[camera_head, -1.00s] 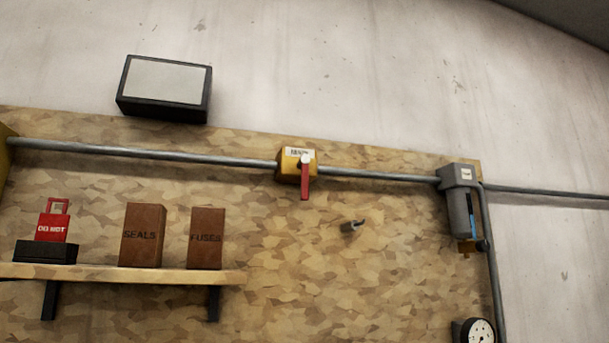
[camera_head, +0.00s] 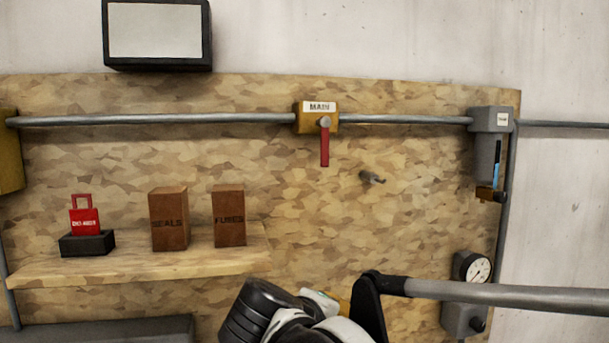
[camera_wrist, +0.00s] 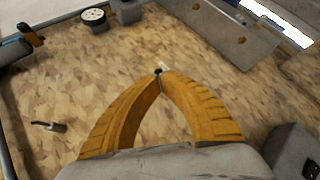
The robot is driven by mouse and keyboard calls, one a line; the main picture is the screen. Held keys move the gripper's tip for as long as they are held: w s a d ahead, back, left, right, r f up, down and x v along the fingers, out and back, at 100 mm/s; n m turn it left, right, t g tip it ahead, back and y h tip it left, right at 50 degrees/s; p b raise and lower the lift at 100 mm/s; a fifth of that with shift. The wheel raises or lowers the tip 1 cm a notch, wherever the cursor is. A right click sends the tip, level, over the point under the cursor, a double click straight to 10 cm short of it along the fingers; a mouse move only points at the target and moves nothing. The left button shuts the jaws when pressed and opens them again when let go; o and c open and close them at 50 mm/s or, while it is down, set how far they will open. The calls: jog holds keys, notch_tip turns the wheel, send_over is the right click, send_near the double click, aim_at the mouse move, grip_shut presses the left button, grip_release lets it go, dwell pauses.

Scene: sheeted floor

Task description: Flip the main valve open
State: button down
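The main valve (camera_head: 302,124) is a yellow body labelled MAIN on the horizontal grey pipe, high on the wooden board. Its red lever (camera_head: 325,149) hangs straight down, across the pipe's line. My gripper (camera_wrist: 160,76) shows two yellow curved fingers whose tips meet in the wrist view; I see nothing held between them. In the head view my arm's end is low in the picture, below the valve and well apart from it; the fingers are mostly hidden there. The valve does not show in the wrist view.
A peg (camera_head: 372,178) sticks out right of the lever. A shelf (camera_head: 140,268) at left holds a red lockout tag (camera_head: 84,220) and SEALS (camera_head: 169,218) and FUSES (camera_head: 229,216) boxes. A grey filter unit (camera_head: 490,145) and a gauge (camera_head: 478,269) are at right.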

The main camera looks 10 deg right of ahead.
aim_at(322, 141)
jog(key=w+a+r+t+h+p, duration=0.1)
jog(key=a+r+p, duration=0.3)
jog(key=r, duration=0.6)
jog(key=w+a+r+n+t+h+p, duration=0.1)
jog(key=w+a+r+t+h+p, duration=0.1)
jog(key=a+r+p, duration=0.3)
jog(key=w+a+r+n+t+h+p, duration=0.1)
jog(key=w+a+r+p, duration=0.2)
jog(key=r, duration=1.1)
jog(key=shift+a+r+t+h+p, duration=0.4)
jog(key=shift+a+p, duration=0.55)
jog(key=shift+p, duration=0.15)
jog(key=shift+w+d, duration=0.1)
jog(key=shift+w, duration=0.05)
jog(key=s+d+p+x, duration=0.2)
jog(key=p+x, duration=0.2)
jog(key=x, duration=0.8)
jog(key=shift+w+d, duration=0.2)
jog(key=shift+w, duration=0.05)
jog(key=shift+f, duration=0.15)
jog(key=shift+f+b, duration=0.15)
jog(key=shift+b, duration=0.15)
